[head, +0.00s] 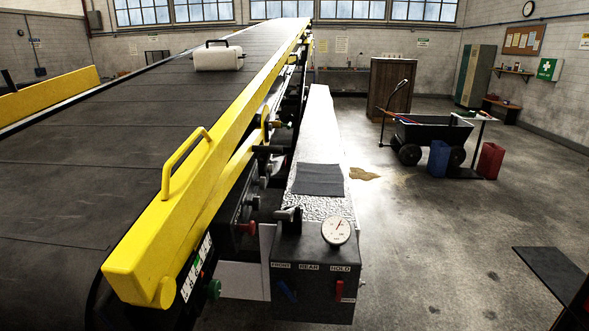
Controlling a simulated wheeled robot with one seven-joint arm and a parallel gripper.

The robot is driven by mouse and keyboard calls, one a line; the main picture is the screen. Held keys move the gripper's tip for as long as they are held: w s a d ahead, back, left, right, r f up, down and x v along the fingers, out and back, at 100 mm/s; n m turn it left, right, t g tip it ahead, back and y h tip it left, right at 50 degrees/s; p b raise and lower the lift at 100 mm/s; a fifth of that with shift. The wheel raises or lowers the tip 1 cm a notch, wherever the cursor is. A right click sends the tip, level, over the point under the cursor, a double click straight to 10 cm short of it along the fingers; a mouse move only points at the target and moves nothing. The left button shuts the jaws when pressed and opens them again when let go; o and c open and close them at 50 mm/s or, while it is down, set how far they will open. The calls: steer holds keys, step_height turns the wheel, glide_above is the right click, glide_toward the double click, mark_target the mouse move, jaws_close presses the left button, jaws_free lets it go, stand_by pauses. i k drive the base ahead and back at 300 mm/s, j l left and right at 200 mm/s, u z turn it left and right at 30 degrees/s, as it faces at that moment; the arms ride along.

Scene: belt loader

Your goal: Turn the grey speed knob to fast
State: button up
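A row of small knobs runs along the dark side panel of the belt loader, under the yellow rail. A greyish round knob (263,182) and another greyish knob (256,202) sit above a red knob (249,228). A green knob (214,288) is lowest and nearest. I cannot tell which grey one is the speed knob, and no speed marking or pointer can be read at this size. My gripper is not in view.
Open floor (440,240) lies to the right.

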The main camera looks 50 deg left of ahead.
mark_target(263, 182)
steer(key=i, duration=1)
steer(key=i+l+u, duration=0.1)
steer(key=i, duration=0.95)
steer(key=u, duration=0.5)
steer(key=i+u, duration=0.1)
steer(key=u, duration=0.35)
steer(key=l+u, duration=0.1)
steer(key=u, duration=0.9)
steer(key=l+u, duration=0.1)
steer(key=u, duration=0.35)
steer(key=i+l+z, duration=0.2)
steer(key=i+z, duration=0.2)
steer(key=i+l+z, duration=0.1)
steer(key=i+z, duration=0.2)
steer(key=z, duration=0.15)
